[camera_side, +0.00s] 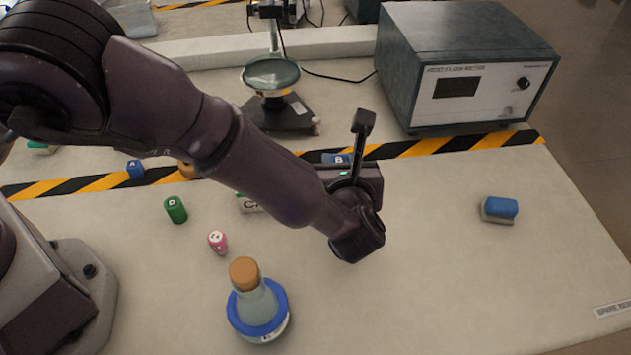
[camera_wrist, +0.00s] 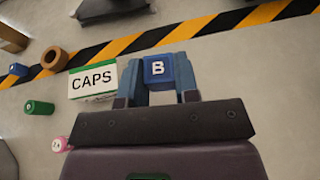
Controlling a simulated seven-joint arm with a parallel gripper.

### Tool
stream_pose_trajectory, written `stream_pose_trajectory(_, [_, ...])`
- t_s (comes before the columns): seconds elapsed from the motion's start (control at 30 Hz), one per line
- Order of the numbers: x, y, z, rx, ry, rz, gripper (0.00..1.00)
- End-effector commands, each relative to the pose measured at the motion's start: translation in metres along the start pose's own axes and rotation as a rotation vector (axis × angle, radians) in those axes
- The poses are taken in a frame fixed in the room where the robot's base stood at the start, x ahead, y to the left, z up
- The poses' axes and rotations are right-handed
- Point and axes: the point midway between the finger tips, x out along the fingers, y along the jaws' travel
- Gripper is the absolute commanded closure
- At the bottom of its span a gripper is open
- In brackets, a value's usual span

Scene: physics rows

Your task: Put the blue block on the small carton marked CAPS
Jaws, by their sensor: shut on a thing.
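The blue block (camera_wrist: 158,69), marked with a white B, sits between the two fingers of my gripper (camera_wrist: 160,80) in the wrist view. My gripper is shut on it. In the side view the blue block (camera_side: 337,158) shows only partly behind my gripper, near the striped tape; its height above the table is hard to tell. The small white and green carton marked CAPS (camera_wrist: 92,82) lies just left of my gripper in the wrist view, apart from the block. In the side view my arm hides most of the carton (camera_side: 249,204). Nothing shows on its visible top.
A corked flask with a blue ring (camera_side: 258,309) stands in front. A flow meter (camera_side: 465,75) is behind; a blue-topped eraser (camera_side: 500,208) lies right, with clear table around.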

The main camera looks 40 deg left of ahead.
Motion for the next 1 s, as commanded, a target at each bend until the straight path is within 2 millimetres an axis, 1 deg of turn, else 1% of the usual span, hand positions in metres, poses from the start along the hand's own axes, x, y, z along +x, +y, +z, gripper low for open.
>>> stream_pose_trajectory(0.03, [-0.008, -0.004, 0.012, -0.005, 0.0, -0.007, 0.94])
stream_pose_trajectory(0.07, [-0.014, -0.005, 0.019, -0.003, 0.0, -0.011, 0.94])
stream_pose_trajectory(0.17, [-0.03, 0.008, 0.038, 0.003, 0.001, -0.018, 0.94])
stream_pose_trajectory(0.27, [-0.045, 0.036, 0.053, 0.005, 0.001, -0.014, 0.94])
stream_pose_trajectory(0.37, [-0.057, 0.07, 0.064, 0.001, 0.0, -0.006, 0.94])
stream_pose_trajectory(0.4, [-0.061, 0.084, 0.067, -0.001, 0.0, -0.001, 0.94])
stream_pose_trajectory(0.6, [-0.07, 0.155, 0.075, -0.012, 0.0, 0.027, 0.94])
stream_pose_trajectory(0.73, [-0.07, 0.191, 0.075, -0.02, 0.0, 0.047, 0.94])
stream_pose_trajectory(0.8, [-0.069, 0.204, 0.074, -0.025, 0.0, 0.057, 0.94])
stream_pose_trajectory(0.9, [-0.066, 0.215, 0.071, -0.03, 0.0, 0.07, 0.94])
stream_pose_trajectory(0.97, [-0.062, 0.214, 0.07, -0.033, 0.0, 0.078, 0.94])
stream_pose_trajectory(1.0, [-0.058, 0.208, 0.068, -0.038, 0.0, 0.085, 0.94])
